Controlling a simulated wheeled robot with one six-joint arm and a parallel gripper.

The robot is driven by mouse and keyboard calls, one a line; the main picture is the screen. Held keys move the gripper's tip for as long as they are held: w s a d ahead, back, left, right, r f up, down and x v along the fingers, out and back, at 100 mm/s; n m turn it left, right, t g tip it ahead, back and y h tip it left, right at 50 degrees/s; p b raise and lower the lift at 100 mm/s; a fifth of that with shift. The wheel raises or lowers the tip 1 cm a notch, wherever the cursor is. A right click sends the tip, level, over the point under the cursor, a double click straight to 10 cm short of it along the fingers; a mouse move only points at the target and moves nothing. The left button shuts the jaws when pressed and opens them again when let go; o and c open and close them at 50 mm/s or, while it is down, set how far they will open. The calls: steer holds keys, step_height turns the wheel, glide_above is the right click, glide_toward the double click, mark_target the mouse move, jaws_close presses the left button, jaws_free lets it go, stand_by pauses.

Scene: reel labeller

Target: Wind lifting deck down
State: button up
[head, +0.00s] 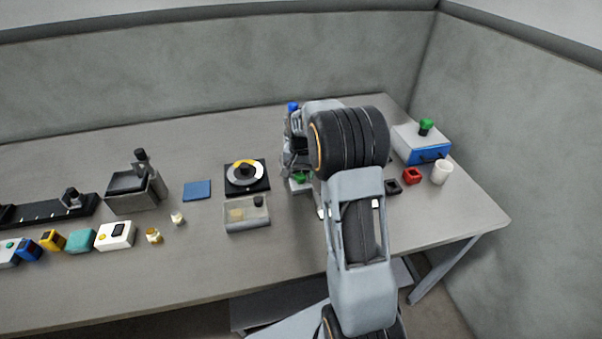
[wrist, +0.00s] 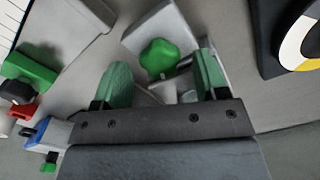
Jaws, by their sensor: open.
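A green lobed knob (wrist: 159,58) sits on a pale grey unit (wrist: 185,32), which appears to be the lifting deck's winding knob. In the head view, the green knob (head: 299,178) shows just left of my arm, and my gripper and wrist hide most of the unit. My gripper (wrist: 162,70) is open, with one green-padded finger on each side of the knob. The knob appears between the fingertips with gaps on both sides, and nothing is held. I cannot tell the deck's height.
A dial with a yellow and white ring (head: 246,174) and a clear-fronted tray (head: 246,217) stand left of my gripper. A blue-white box with a green knob (head: 420,143), a red block (head: 411,175) and a white cup (head: 441,172) stand right. A blue knob (head: 293,107) is behind.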

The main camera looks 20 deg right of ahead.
steer(key=shift+f, duration=0.5)
steer(key=shift+c, duration=0.3)
steer(key=c, duration=0.9)
steer(key=n, duration=0.5)
steer(key=o, duration=1)
steer(key=shift+c, duration=0.2)
steer(key=shift+r, duration=0.1)
